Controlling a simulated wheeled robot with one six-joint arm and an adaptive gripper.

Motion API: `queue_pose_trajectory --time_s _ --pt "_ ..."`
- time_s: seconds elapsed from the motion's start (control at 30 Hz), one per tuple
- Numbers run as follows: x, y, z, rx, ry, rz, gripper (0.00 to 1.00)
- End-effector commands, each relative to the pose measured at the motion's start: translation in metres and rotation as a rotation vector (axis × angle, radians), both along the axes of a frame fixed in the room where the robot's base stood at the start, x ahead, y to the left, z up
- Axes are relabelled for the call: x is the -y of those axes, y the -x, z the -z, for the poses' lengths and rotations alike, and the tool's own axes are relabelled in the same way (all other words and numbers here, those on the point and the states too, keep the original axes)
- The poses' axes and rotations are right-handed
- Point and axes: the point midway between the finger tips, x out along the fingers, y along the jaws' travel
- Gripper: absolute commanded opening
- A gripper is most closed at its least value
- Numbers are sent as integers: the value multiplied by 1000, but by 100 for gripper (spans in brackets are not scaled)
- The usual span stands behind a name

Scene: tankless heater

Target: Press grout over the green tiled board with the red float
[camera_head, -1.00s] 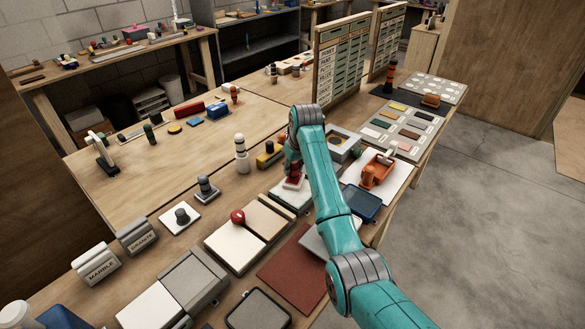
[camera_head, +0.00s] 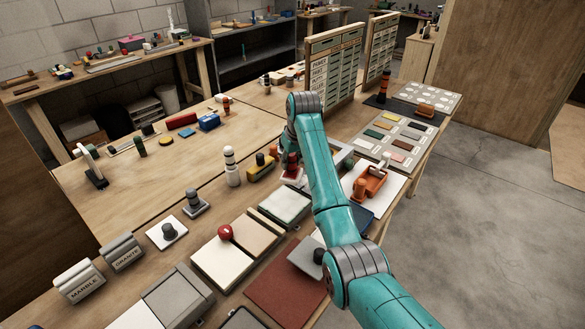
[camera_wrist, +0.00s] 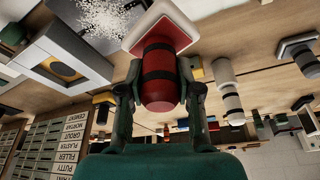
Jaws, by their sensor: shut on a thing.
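My gripper (camera_wrist: 158,88) is shut on the red float's (camera_wrist: 162,72) black-banded handle. Its pale, red-edged plate shows beyond the handle in the wrist view. In the head view the red float (camera_head: 290,172) is partly hidden under my arm, just beyond the tiled board. That board (camera_head: 285,205), which I take for the green one, looks pale, whitish-green with a dark edge. It lies on the bench nearer than the float. I cannot tell whether the float's plate touches anything. A white speckled heap, likely grout (camera_wrist: 95,18), shows beside the float in the wrist view.
A grey square frame (camera_wrist: 85,55) stands close beside the float. A white-and-black bottle-shaped tool (camera_head: 232,168) and a yellow block (camera_head: 260,168) stand left of it. An orange tool (camera_head: 370,183) lies right of my arm. A red-knobbed board (camera_head: 225,250) lies nearer.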

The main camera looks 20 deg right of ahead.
Motion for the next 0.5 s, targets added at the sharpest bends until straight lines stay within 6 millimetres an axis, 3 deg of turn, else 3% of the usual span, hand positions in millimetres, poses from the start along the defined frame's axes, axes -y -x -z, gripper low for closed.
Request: queue_pose_trajectory --time_s 0.2,0.5 --pt "-2 -3 -20 2 0 0 6" --pt "-3 -4 -25 1 -1 1 6"
